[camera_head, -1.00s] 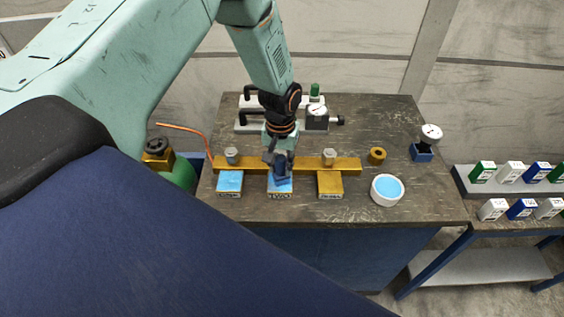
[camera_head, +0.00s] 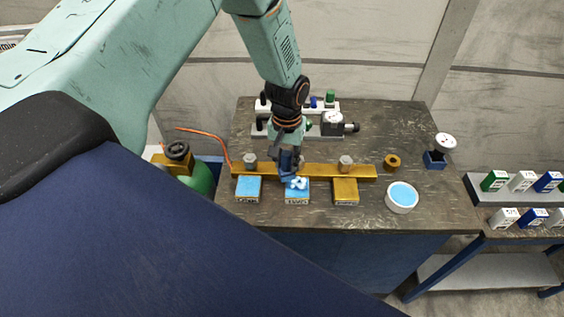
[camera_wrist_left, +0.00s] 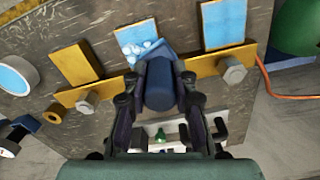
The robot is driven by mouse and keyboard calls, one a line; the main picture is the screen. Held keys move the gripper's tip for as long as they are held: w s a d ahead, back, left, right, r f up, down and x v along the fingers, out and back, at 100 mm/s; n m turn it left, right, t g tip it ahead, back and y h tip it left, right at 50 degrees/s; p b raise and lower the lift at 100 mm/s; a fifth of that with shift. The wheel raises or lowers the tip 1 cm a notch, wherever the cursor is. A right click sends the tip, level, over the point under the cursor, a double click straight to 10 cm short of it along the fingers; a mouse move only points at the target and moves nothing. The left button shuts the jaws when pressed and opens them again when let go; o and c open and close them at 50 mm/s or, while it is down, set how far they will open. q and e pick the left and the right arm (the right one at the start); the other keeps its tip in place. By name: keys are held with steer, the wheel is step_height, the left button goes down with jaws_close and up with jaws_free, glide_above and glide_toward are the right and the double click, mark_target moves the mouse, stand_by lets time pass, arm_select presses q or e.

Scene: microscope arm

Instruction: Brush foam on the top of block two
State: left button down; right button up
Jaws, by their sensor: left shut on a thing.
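My left gripper (camera_head: 287,157) is shut on a dark blue brush (camera_head: 287,170), whose handle also shows between the fingers in the left wrist view (camera_wrist_left: 160,88). The brush's lower end is at the rear edge of block two (camera_head: 297,198), the middle block; I cannot tell whether it touches. Block two has a light blue top with white foam blobs (camera_head: 298,183), also seen in the left wrist view (camera_wrist_left: 142,48). A white bowl (camera_head: 402,209) with blue contents stands to the right. My right gripper is not in view.
A blue-topped block (camera_head: 248,188) stands left of block two and a plain gold block (camera_head: 345,191) right. A gold bar (camera_head: 325,171) with bolts runs behind them. A gold ring (camera_head: 391,162), a gauge (camera_head: 445,142) and a green tank (camera_head: 201,178) are nearby.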

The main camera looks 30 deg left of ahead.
mark_target(283, 153)
arm_select(q)
steer(key=shift+r, duration=0.85)
steer(key=shift+s+a+r, duration=0.15)
steer(key=shift+r, duration=0.3)
steer(key=shift+s+a+r, duration=0.1)
steer(key=shift+a+r, duration=0.05)
steer(key=shift+r, duration=0.35)
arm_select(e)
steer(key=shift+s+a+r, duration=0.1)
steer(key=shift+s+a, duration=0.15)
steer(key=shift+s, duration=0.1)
arm_select(q)
steer(key=shift+w+d, duration=0.1)
steer(key=shift+d, duration=0.1)
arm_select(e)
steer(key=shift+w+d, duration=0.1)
arm_select(q)
steer(key=shift+a, duration=0.2)
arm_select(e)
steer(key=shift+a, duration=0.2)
